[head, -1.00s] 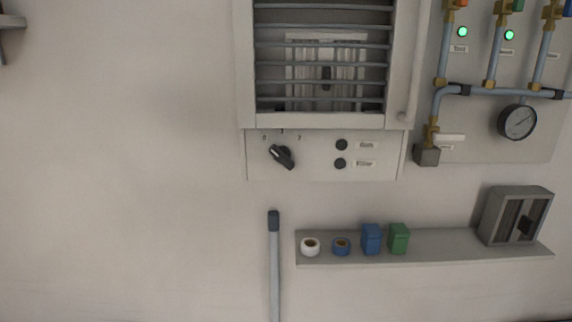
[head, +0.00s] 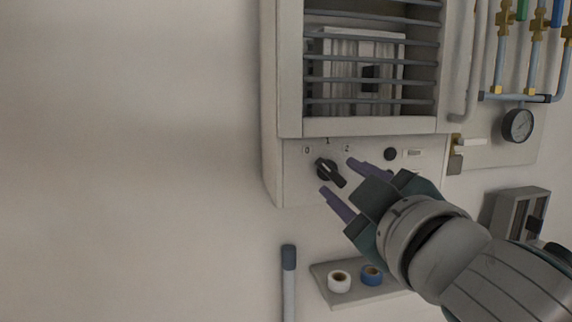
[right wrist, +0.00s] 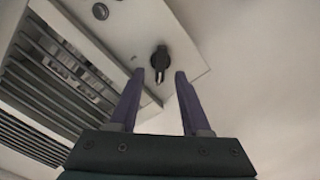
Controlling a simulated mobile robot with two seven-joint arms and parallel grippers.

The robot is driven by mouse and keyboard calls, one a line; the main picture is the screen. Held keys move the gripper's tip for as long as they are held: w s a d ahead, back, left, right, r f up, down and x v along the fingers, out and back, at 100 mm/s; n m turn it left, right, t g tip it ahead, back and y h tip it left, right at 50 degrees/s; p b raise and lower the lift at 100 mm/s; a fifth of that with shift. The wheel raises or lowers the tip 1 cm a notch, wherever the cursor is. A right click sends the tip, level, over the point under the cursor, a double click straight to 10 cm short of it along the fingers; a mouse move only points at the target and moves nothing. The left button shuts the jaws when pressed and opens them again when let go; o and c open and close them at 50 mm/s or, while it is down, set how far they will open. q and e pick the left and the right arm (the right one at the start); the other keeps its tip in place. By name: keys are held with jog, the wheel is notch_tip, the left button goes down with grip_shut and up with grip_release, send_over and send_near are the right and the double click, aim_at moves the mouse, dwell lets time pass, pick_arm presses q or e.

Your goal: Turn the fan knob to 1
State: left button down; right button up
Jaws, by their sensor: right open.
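The fan knob (head: 329,172) is a black rotary knob on the white panel below the fan grille, with the marks 0, 1 and 2 above it. Its white-marked end points up-left, toward the 0. The knob also shows in the right wrist view (right wrist: 160,60), just ahead of the fingertips. My right gripper (head: 340,177) is open and empty, its purple fingers pointing at the panel on either side of the knob, seemingly short of touching it. The gripper also shows in the right wrist view (right wrist: 156,76). My left gripper is not in view.
The barred fan grille (head: 372,105) sits above the panel. A black button (head: 390,154) is to the right of the knob. Below are a grey shelf (head: 352,302) with tape rolls and an upright pipe (head: 289,280). Pipes and a gauge (head: 518,125) are at the right. The left wall is bare.

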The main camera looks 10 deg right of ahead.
aim_at(332, 174)
jog(key=shift+w, duration=1.7)
jog(key=shift+a, duration=0.1)
jog(key=shift+c, duration=0.2)
grip_shut()
